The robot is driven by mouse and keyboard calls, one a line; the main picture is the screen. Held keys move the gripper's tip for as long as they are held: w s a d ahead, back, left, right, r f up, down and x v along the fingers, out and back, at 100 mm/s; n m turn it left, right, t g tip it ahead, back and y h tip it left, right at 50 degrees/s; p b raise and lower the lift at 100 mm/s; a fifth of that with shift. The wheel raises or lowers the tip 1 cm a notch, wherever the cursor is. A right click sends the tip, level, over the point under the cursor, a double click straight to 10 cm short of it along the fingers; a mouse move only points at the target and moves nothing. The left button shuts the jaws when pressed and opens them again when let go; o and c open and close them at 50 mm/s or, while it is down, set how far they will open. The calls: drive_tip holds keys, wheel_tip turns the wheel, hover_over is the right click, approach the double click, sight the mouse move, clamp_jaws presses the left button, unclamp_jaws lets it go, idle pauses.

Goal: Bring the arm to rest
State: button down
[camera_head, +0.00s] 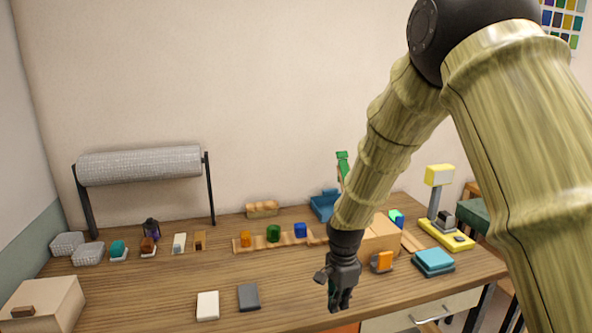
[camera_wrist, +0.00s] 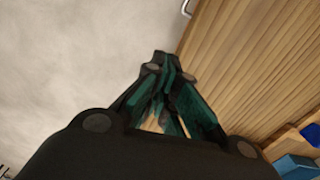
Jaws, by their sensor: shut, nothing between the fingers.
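My arm comes down from the upper right in the head view, in front of the right part of the table (camera_head: 180,280). My gripper (camera_head: 338,303) hangs pointing down near the table's front edge. In the wrist view, my gripper (camera_wrist: 158,62) is shut, with its teal-sided fingers together and nothing seen between them. Below it the wrist view shows the table's wooden edge (camera_wrist: 250,60) and grey floor. I cannot tell the exact height of the gripper over the edge.
A white block (camera_head: 208,306) and a dark grey block (camera_head: 249,297) lie left of my gripper. A cardboard box (camera_head: 380,240), an orange item (camera_head: 382,262) and teal books (camera_head: 433,262) stand right of it. A wooden rack (camera_head: 262,242) holds coloured pieces. The front middle is fairly clear.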

drive_tip(key=s+d+f+n, duration=0.3)
drive_tip(key=s+f, duration=0.6)
drive_tip(key=f, duration=0.3)
drive_tip(key=s+d+f+n, duration=0.35)
drive_tip(key=s+f, duration=0.55)
drive_tip(key=f, duration=0.3)
drive_tip(key=s+d+f+n, duration=0.2)
drive_tip(key=s+f+n, duration=0.1)
drive_tip(key=s, duration=0.8)
drive_tip(key=s+d+f+n, duration=0.3)
drive_tip(key=s+f+n, duration=0.1)
drive_tip(key=s, duration=0.7)
drive_tip(key=shift+s+f, duration=0.25)
drive_tip(key=shift+f, duration=0.25)
